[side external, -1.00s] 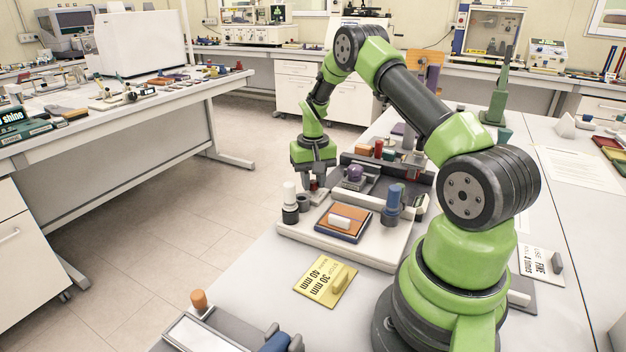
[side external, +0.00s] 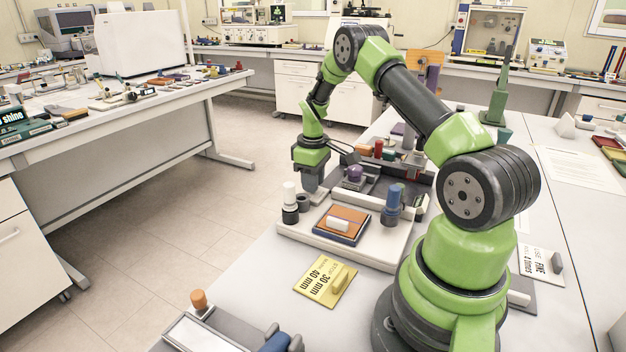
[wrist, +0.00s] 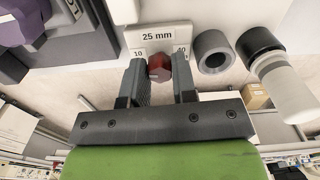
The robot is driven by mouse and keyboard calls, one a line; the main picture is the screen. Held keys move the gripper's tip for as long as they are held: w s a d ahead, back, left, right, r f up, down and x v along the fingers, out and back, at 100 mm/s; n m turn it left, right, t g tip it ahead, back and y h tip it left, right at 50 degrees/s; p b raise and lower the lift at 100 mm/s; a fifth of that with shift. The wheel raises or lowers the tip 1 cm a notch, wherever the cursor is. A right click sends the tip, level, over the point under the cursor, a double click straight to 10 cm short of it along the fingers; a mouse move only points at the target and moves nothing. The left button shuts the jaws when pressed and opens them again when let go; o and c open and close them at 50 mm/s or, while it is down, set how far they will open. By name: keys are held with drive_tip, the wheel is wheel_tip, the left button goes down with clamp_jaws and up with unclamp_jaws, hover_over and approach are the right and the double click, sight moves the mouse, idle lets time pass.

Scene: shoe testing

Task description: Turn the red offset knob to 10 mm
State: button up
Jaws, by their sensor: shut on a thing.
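The red offset knob (wrist: 159,67) shows in the wrist view between my fingertips. My gripper (wrist: 160,76) is shut on it, one finger on each side. Above the knob in that view is a white label plate (wrist: 157,36) reading "25 mm", with a "10" mark (wrist: 138,52) at its left and a "40" mark (wrist: 181,50) at its right. In the side view my gripper (side external: 311,190) points down at the back left of the light base (side external: 350,250) and hides the knob. I cannot see a pointer on the knob.
A white-topped black cylinder (side external: 290,200) and a grey ring (side external: 303,203) stand close by my gripper. An orange-brown pad with a white block (side external: 339,223) and a blue-topped cylinder (side external: 392,203) are on the base. A yellow "30 mm / 40 mm" card (side external: 326,284) lies in front.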

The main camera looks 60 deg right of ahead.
drive_tip(key=shift+n, duration=0.5)
idle(0.3)
drive_tip(key=o, duration=0.6)
drive_tip(key=shift+o, duration=0.2)
wheel_tip(320, 180, up, 10)
